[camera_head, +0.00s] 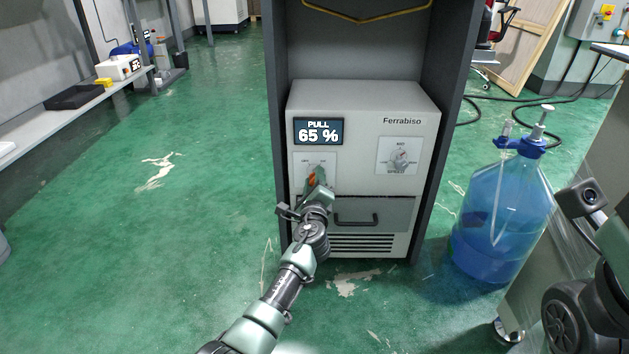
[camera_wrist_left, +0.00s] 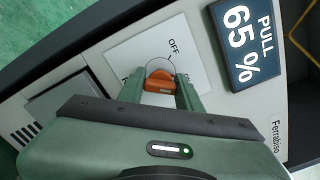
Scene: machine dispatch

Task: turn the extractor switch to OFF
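The extractor switch is an orange knob (camera_head: 312,178) on a pale plate at the left of the grey Ferrabiso unit (camera_head: 362,111). The knob also shows in the left wrist view (camera_wrist_left: 158,82), with the word OFF readable on the plate beside it. My left gripper (camera_head: 315,185) is at the switch, with one finger on each side of the knob in the left wrist view (camera_wrist_left: 159,90). Whether the fingers press on it cannot be told. The gripper partly hides the knob, so its exact setting is unclear. The display (camera_head: 318,132) reads PULL 65 %.
A second dial (camera_head: 399,158) sits right of the switch, with a drawer handle (camera_head: 357,220) below. The unit stands inside a dark cabinet frame (camera_head: 451,120). A blue water bottle (camera_head: 500,215) stands on the floor to the right. The green floor at left is clear.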

